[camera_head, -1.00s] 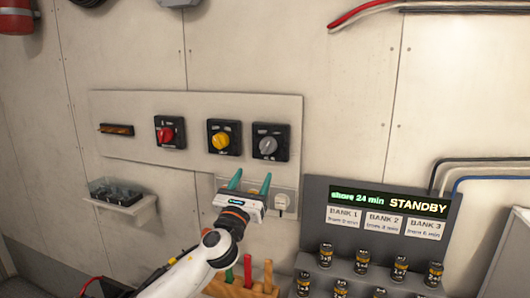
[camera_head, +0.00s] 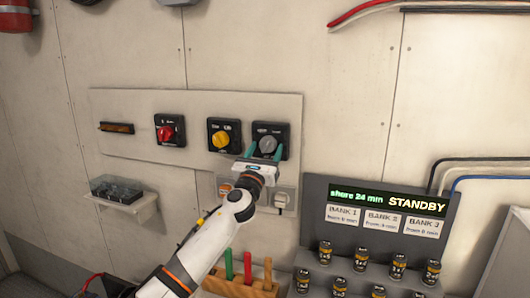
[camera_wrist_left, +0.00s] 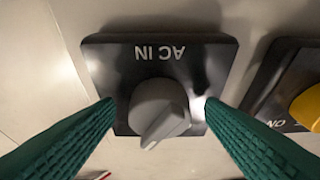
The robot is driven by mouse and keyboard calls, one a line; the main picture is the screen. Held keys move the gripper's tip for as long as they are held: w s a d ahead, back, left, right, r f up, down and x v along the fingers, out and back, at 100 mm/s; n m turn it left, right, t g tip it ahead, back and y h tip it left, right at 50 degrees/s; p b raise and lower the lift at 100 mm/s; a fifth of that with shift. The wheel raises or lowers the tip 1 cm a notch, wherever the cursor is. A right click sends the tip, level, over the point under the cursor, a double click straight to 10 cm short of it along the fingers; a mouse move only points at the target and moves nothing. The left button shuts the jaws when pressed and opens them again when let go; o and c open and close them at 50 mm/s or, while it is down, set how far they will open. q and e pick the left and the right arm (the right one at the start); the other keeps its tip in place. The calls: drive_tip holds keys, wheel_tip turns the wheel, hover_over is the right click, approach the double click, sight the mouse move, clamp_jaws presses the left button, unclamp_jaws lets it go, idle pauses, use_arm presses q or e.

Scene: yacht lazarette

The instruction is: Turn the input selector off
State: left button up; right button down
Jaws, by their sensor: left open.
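The input selector is a grey rotary knob (camera_head: 267,144) on a black plate, rightmost in the row on the pale wall panel. In the left wrist view the same grey knob (camera_wrist_left: 158,110) sits on a plate marked "AC IN", which appears upside down. The knob's pointer ridge slants there. My left gripper (camera_head: 264,151) is open at this knob. In the wrist view its green fingers (camera_wrist_left: 159,104) lie on either side of the knob, with a gap visible on both sides. My right gripper is not in view.
A yellow knob (camera_head: 221,140) and a red knob (camera_head: 167,133) sit to the left on the same panel. Below are outlet sockets (camera_head: 282,200), a wooden rack of coloured handles (camera_head: 240,285), and a grey "STANDBY" display unit (camera_head: 320,185).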

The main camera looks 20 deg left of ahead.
use_arm(q)
drive_tip(key=shift+c, duration=0.5)
drive_tip(key=c, duration=0.9)
drive_tip(key=shift+n, duration=0.4)
drive_tip(key=n+y, duration=0.2)
drive_tip(key=shift+d+n+b, duration=0.15)
drive_tip(key=shift+n+b, duration=0.15)
drive_tip(key=shift+n, duration=0.1)
drive_tip(key=n+y, duration=0.1)
drive_tip(key=n, duration=0.1)
drive_tip(key=n+g+y, duration=0.1)
drive_tip(key=n, duration=0.2)
drive_tip(key=shift+d+r+y, duration=0.1)
drive_tip(key=shift+d+y, duration=0.1)
drive_tip(key=shift+y, duration=0.1)
drive_tip(key=n, duration=0.2)
drive_tip(key=n+g+y, duration=0.1)
drive_tip(key=n, duration=0.1)
drive_tip(key=shift+d+r+n+y, duration=0.1)
drive_tip(key=shift+r+n+y, duration=0.05)
drive_tip(key=shift+n+y, duration=0.15)
drive_tip(key=shift+n+g+y, duration=0.4)
drive_tip(key=shift+n+g, duration=0.2)
drive_tip(key=shift+n, duration=1.1)
